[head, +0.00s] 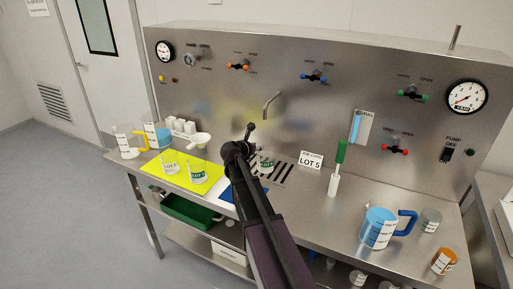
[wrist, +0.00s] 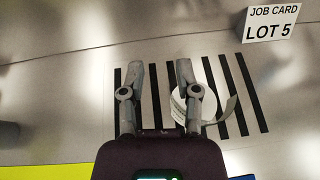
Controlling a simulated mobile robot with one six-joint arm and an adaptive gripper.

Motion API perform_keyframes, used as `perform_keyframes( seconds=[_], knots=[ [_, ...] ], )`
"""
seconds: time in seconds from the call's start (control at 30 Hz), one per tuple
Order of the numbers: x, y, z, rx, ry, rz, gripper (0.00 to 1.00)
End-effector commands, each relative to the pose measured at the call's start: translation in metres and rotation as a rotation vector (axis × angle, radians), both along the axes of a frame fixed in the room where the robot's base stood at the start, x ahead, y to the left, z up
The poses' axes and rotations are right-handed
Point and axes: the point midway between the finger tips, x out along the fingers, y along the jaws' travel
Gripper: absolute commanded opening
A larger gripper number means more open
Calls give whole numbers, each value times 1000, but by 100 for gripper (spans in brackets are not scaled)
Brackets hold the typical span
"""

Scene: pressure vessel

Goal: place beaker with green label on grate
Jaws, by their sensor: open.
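A small beaker with a green label (head: 266,161) stands upright on the slotted grate (head: 283,171), partly hidden behind my arm in the head view. From above, its pale round shape (wrist: 220,105) shows over the dark slots of the grate (wrist: 242,95), partly covered by the right finger. In the head view the gripper (head: 250,127) is raised near the beaker.
A LOT 5 job card (head: 311,160) is right of the grate, beside a green-handled brush (head: 336,168). A spout (head: 271,102) projects behind. A blue jug (head: 379,229) stands at the right.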

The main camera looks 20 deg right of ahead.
Motion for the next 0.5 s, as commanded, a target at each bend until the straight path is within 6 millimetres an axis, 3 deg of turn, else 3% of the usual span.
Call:
perform_keyframes(
  seconds=[0.23, 0.5],
  knots=[
    [-9, 11, 10, 0, 0, 1, 43],
    [-30, 44, 27, 0, 0, 2, 43]
  ],
)
